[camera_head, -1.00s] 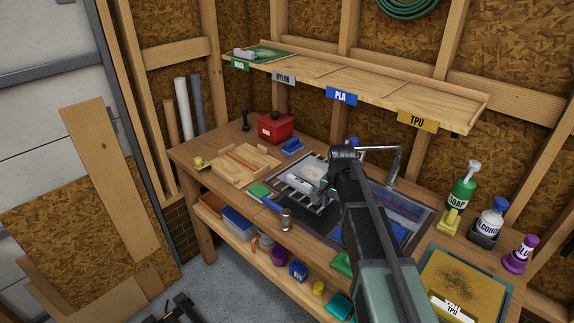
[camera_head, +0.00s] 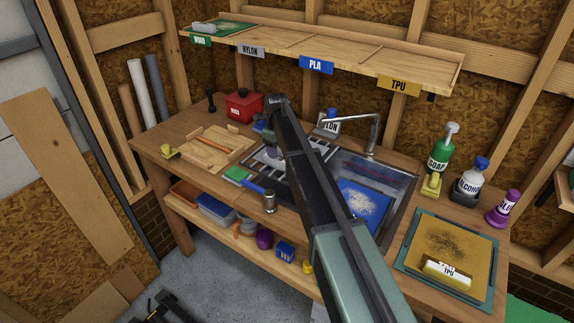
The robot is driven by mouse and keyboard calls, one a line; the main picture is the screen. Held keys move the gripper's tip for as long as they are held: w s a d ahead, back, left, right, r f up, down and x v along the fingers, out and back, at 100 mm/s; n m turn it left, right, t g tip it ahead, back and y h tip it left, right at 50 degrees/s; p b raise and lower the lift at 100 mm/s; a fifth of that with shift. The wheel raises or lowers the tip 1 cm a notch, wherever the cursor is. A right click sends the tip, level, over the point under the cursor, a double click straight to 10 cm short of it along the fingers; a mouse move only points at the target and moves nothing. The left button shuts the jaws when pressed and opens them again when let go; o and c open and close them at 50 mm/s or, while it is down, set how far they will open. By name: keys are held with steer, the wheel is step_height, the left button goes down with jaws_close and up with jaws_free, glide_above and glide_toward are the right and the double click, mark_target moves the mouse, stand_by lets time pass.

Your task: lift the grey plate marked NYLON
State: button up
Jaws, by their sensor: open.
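A grey piece with lettering ending in "LON" (camera_head: 327,127) stands behind the sink, just right of my arm. Its left part is hidden by my arm, and I cannot tell whether it is the plate's own tab. A grey shape lies on the slatted rack (camera_head: 262,170) left of the sink, largely covered by my arm, and no lettering on it is readable. My gripper (camera_head: 270,148) is small, dark and partly hidden below the arm's bend, over the rack. It is open; I see nothing clearly held. The shelf carries a grey NYLON label (camera_head: 251,50).
A blue plate (camera_head: 368,206) with pale residue lies in the sink under the tap (camera_head: 372,135). A gold TPU plate (camera_head: 440,245) lies on the right of the bench. A red box (camera_head: 243,106) and wooden tray (camera_head: 205,150) stand left. Bottles stand at the right.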

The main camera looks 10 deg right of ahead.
mark_target(278, 160)
steer(key=shift+f, duration=0.3)
step_height(278, 160, down, 5)
steer(key=b, duration=0.5)
steer(key=shift+w+f, duration=0.1)
steer(key=shift+f, duration=0.1)
steer(key=shift+r, duration=0.25)
jaws_close()
